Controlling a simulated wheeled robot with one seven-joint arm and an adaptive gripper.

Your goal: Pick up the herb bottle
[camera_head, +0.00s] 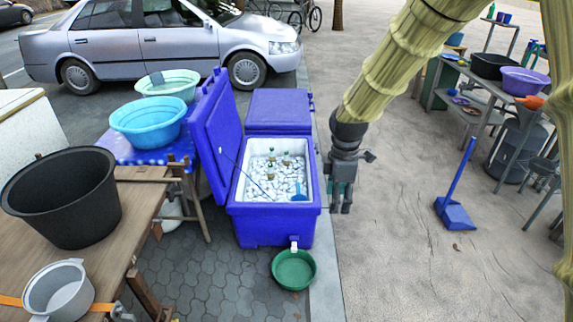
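My gripper (341,209) hangs fingers-down to the right of a blue cooler (272,224), apart from it, above the pavement. I see nothing held in it. Its fingers are small and seen at an angle, so I cannot tell how far apart they are. The open cooler is full of whitish ice (278,185). A few small greenish bottle tops (287,157) stick up from the ice near its back. They are too small to tell whether one is the herb bottle.
The cooler's raised lid (215,135) stands on its left. A blue scoop (299,192) lies in the ice. A green basin (294,269) sits in front. A wooden table (120,225) with a black pot (62,198) is left. Open pavement lies right, with a blue dustpan (455,213).

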